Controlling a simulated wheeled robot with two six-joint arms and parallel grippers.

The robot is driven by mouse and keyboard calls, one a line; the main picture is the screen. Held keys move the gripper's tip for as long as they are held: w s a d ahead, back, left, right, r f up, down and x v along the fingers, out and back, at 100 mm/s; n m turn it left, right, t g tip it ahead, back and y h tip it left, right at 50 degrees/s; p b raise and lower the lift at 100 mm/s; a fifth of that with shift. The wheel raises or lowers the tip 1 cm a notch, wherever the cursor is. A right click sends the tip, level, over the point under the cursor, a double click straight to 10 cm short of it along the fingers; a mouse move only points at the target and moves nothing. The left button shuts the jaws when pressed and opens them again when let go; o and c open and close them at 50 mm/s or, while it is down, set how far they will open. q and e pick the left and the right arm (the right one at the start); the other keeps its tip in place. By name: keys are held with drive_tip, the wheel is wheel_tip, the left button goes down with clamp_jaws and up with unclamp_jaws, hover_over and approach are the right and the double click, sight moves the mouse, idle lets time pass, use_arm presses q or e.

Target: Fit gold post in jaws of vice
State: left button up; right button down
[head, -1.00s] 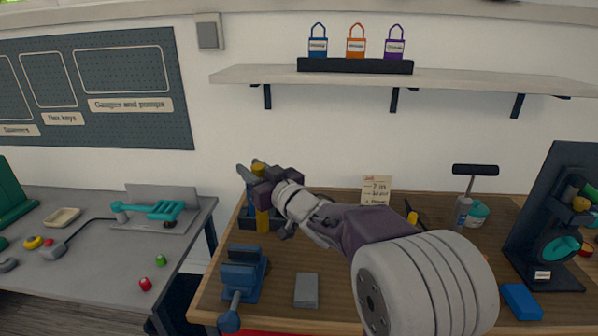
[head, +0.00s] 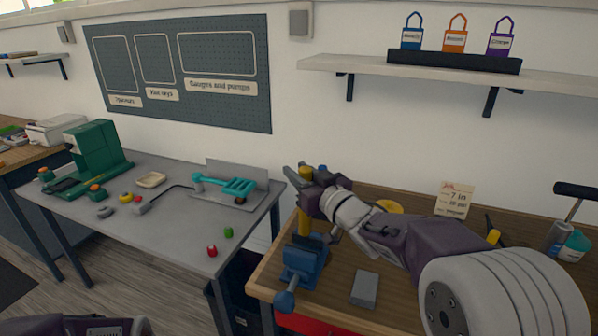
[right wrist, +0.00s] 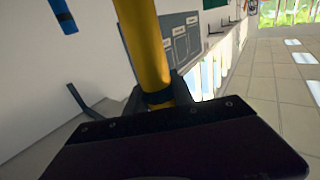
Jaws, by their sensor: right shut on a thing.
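The gold post (head: 305,222) is upright in my right gripper (head: 305,183), which is shut on it near its top. In the right wrist view, the gold post (right wrist: 147,45) runs up from between the fingers (right wrist: 158,95). The blue vice (head: 303,262) stands near the left front edge of the wooden bench, its handle towards me. The post's lower end shows right at the top of the vice jaws; I cannot tell whether it is between them or just above or behind. My left gripper's fingers are not in view.
A grey block (head: 364,288) lies right of the vice. A note card (head: 455,199) stands at the back of the wooden bench (head: 400,292). The grey table (head: 170,215) at left holds a teal tool (head: 225,186) and small coloured parts. A gap separates the two tables.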

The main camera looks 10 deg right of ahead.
drive_tip(key=shift+f+b, duration=0.35)
drive_tip(key=shift+f, duration=0.4)
drive_tip(key=shift+s, duration=0.1)
wheel_tip(320, 180, down, 7)
drive_tip(key=b, duration=0.6)
idle(2.6)
drive_tip(key=c, duration=1)
unclamp_jaws()
